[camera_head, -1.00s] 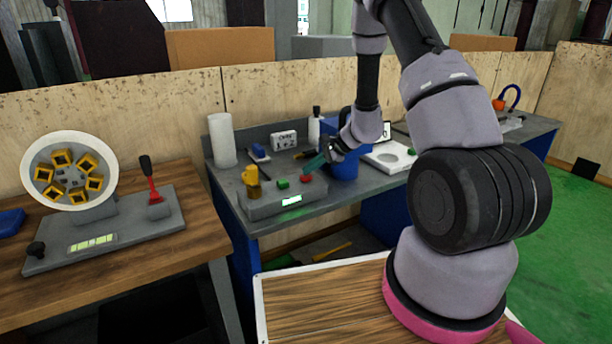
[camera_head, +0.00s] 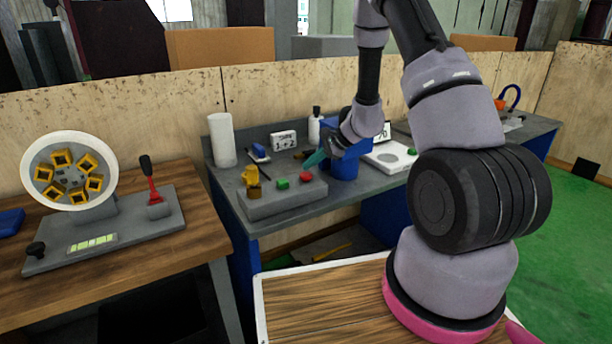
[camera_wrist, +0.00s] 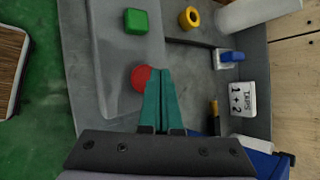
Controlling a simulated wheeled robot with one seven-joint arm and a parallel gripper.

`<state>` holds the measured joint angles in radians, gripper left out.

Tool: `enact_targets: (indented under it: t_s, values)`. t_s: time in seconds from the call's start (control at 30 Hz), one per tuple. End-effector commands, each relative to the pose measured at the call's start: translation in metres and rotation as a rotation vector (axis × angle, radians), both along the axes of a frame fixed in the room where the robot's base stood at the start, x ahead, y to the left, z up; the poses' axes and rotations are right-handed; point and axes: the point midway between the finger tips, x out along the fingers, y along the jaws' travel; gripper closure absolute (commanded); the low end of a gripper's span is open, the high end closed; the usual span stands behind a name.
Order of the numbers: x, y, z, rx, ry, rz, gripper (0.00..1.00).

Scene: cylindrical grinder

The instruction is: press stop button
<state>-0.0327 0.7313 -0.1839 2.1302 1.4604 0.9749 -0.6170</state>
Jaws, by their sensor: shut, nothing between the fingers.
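A grey control box (camera_head: 285,201) stands on the grey bench. No lit display shows on the box's front. My gripper (camera_head: 309,161) has teal fingers, shut and empty, with the tips just behind and right of the red button. In the wrist view the fingertips (camera_wrist: 159,72) overlap the right edge of the red button (camera_wrist: 140,78); the green button (camera_wrist: 136,21) lies farther off. I cannot tell whether the tips touch the red button.
A blue container (camera_head: 345,166) is right of the box, close to my gripper. A wooden table (camera_head: 190,222) with a wheel device is at left.

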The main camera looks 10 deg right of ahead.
Motion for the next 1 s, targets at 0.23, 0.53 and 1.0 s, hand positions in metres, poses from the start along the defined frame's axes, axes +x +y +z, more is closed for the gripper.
enact_targets:
  t_s: [0.23, 0.53, 1.0]
  values:
    - [0.0, 0.0, 0.005, 0.0, -0.002, 0.001, 1.0]
    - [0.001, 0.0, 0.035, 0.001, -0.003, 0.001, 1.0]
    - [0.0, 0.0, 0.05, 0.001, 0.0, 0.001, 1.0]
